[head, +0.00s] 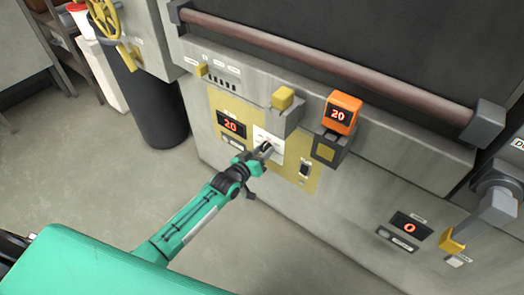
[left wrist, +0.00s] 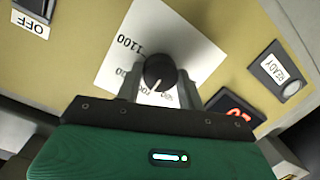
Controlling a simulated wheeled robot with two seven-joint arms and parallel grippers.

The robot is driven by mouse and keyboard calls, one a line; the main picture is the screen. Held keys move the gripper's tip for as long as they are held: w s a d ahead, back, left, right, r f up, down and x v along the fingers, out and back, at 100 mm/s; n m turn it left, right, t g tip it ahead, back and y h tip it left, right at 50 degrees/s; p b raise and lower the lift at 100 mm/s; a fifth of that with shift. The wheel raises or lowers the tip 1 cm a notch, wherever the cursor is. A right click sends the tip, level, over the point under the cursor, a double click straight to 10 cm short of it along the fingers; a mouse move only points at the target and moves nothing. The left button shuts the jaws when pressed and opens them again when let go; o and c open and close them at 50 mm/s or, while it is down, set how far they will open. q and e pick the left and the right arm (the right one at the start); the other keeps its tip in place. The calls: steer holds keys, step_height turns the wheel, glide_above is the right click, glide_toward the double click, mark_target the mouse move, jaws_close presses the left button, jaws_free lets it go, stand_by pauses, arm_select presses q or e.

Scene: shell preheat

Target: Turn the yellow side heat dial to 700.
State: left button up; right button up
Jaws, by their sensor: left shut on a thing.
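The side heat dial is a round black knob with a white pointer line, on a white scale plate (head: 266,137) on the yellow panel (head: 301,182). In the left wrist view the dial (left wrist: 160,71) sits between the two fingers of my left gripper (left wrist: 160,88), which is shut on it. The pointer line points downward and slightly left in that view. The mark 1100 shows at left and 700 is partly covered at lower left; another mark is mostly hidden. In the head view my left gripper (head: 266,149) hides most of the dial. My right gripper is not in view.
The red display (head: 231,126) left of the dial reads 20. An orange box (head: 341,114) also reads 20. A black switch (head: 304,170) sits right of the dial.

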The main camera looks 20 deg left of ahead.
arm_select(q)
steer(key=shift+f, duration=0.1)
steer(key=o, duration=1)
steer(key=shift+c, duration=0.2)
steer(key=shift+s, duration=0.1)
steer(key=v, duration=1.3)
steer(key=shift+s, duration=0.3)
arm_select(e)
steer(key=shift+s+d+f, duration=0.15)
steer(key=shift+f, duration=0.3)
arm_select(q)
steer(key=shift+a, duration=0.1)
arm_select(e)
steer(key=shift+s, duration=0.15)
